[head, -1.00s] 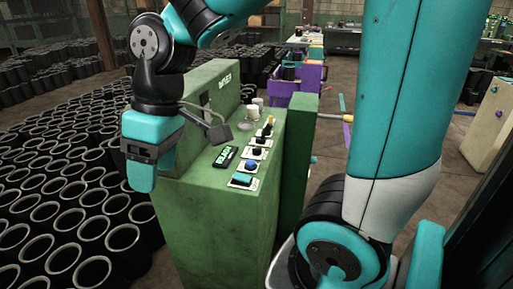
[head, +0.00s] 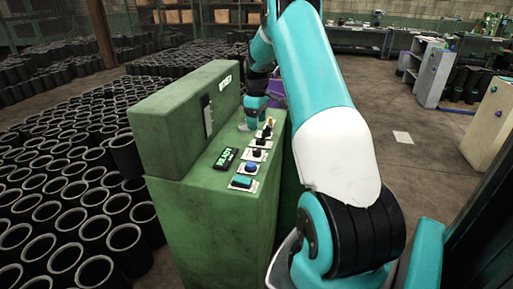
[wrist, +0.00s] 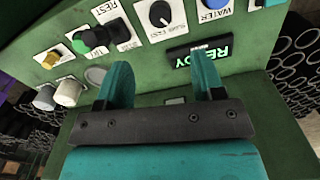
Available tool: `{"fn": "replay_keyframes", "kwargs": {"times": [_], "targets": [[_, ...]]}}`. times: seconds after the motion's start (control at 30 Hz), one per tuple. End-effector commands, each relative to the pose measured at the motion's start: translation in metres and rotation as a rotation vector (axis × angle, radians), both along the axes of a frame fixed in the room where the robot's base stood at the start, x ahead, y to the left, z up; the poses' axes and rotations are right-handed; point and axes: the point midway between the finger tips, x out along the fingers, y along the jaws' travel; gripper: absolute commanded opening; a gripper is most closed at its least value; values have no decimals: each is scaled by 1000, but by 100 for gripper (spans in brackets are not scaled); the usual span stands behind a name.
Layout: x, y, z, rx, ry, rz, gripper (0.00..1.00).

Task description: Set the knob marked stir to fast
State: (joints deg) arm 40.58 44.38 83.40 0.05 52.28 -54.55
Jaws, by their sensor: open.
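A black knob (wrist: 160,15) on a white plate sits on the green panel at the top of the wrist view. Its plate carries small text that seems to read slow and fast; a stir label is not legible. The knob (head: 257,153) also shows in the head view, and its exact setting is unclear. A second black knob (wrist: 119,32) is beside it, on a plate that seems to include "rest". My gripper (wrist: 162,76) is open and empty over the panel, apart from the knobs. In the head view it is at the panel's far end (head: 250,120).
A blue button (wrist: 211,4) labelled water and a display (wrist: 203,56) reading ready are to the knob's right. A green-capped control (wrist: 82,43), a yellow one (wrist: 50,60) and pale cylinders (wrist: 68,92) are to the left. Black sleeves (head: 85,225) crowd the floor beside the green machine.

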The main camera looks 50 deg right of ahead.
Motion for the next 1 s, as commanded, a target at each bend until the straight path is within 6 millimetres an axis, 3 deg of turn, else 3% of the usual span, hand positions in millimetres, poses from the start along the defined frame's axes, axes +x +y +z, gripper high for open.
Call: {"fn": "replay_keyframes", "kwargs": {"times": [0.3,0.5,0.7,0.97,1.0], "targets": [[0,1,-71,3,3,0,62],[0,1,-103,2,1,0,62],[0,0,-117,0,-1,0,62],[0,0,-118,-1,-1,-1,62],[0,0,-118,-1,-1,-1,55]]}}
